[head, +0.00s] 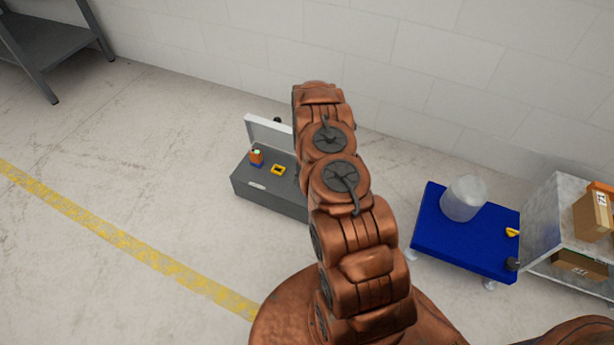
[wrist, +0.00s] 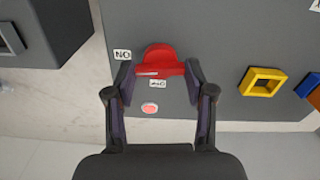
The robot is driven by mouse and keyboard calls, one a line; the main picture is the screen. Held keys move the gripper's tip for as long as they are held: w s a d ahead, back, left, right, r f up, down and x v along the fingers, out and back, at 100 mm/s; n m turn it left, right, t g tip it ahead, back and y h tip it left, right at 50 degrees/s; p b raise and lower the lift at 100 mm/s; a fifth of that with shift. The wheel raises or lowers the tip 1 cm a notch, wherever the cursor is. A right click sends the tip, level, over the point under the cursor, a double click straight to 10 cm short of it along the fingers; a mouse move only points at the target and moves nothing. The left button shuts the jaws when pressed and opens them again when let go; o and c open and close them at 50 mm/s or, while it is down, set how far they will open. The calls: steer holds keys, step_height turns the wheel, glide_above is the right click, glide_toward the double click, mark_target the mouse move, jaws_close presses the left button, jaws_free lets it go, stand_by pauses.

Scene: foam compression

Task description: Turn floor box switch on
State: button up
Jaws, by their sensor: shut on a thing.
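The grey floor box (head: 268,198) stands on the floor by the wall with its pale lid raised. In the wrist view its grey top (wrist: 225,30) carries a red switch (wrist: 160,58), with an "ON" label (wrist: 122,54) at its left and an "OFF" label (wrist: 158,84) just below it, both upside down. A small red light (wrist: 150,108) shows below the switch. My gripper (wrist: 160,74) is shut on the red switch, one finger on each side. In the head view my arm hides the switch and my gripper.
A yellow square frame (wrist: 262,82) and a blue-and-orange piece (wrist: 310,88) sit on the box top, right of the switch. A blue platform (head: 465,245) with a clear cylinder (head: 463,198) stands right of my arm. A shelf with cartons (head: 592,215) is farther right.

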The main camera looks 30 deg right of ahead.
steer(key=shift+m+p, duration=0.45)
steer(key=shift+m, duration=0.15)
steer(key=o, duration=1.2)
steer(key=shift+c, duration=0.2)
step_height(320, 180, up, 12)
stand_by(0.6)
